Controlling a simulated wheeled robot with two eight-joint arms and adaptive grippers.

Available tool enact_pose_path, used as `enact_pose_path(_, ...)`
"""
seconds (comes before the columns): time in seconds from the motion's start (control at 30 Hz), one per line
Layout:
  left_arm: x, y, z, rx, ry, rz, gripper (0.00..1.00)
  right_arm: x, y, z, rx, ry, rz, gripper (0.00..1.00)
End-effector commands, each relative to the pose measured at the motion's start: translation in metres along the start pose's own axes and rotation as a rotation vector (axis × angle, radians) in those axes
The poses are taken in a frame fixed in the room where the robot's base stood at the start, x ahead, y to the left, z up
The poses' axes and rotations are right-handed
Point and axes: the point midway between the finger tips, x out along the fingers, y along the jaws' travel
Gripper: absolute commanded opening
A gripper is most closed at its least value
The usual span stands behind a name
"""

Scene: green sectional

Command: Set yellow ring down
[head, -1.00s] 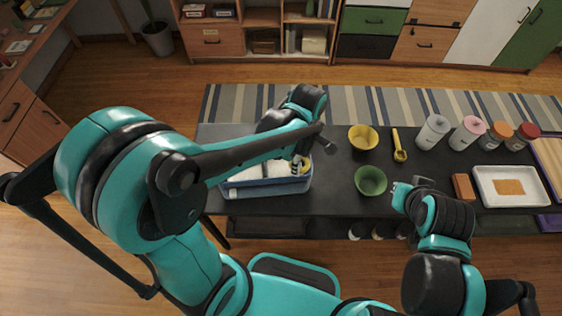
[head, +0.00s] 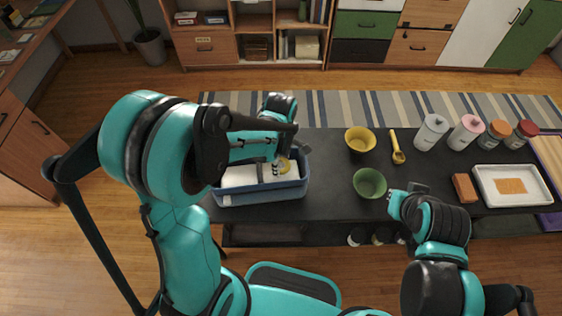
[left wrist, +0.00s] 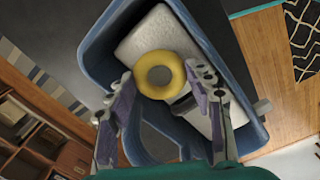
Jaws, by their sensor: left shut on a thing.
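My left gripper (head: 277,166) is over the blue bin (head: 262,195) at the left of the dark table. It is shut on the yellow ring (head: 285,167), which shows flat-on between the two fingertips in the left wrist view (left wrist: 160,75). The bin's rim surrounds the ring in that view, with a white block-like item (left wrist: 150,40) behind it. I cannot tell whether the ring touches the contents. My right gripper (head: 400,194) is beside the green bowl (head: 369,183); its fingers are too small to read.
A yellow bowl (head: 360,140) and yellow scoop (head: 397,147) stand right of the bin. Several lidded jars (head: 431,132), a brown block (head: 464,187) and a white tray (head: 511,187) fill the right. Dark tabletop (head: 325,175) is clear between bin and green bowl.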

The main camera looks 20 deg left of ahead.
Motion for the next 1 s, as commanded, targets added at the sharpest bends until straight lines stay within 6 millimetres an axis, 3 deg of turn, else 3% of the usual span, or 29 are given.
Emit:
enact_pose_path(0.5,0.012,0.000,0.000,0.000,0.000,0.000,0.22,0.009,0.000,0.007,0.000,0.000,0.000,0.00)
enact_pose_path(0.53,0.012,0.000,0.000,0.000,0.000,0.000,0.60,0.009,0.000,0.006,0.000,0.000,0.000,0.00)
enact_pose_path(0.6,0.012,0.000,0.000,0.000,0.000,0.000,0.73,0.009,0.000,0.006,0.000,0.000,0.000,0.00)
enact_pose_path(1.0,0.005,0.000,0.000,0.000,0.000,0.000,0.73,0.004,0.000,0.003,0.000,0.000,0.000,0.00)
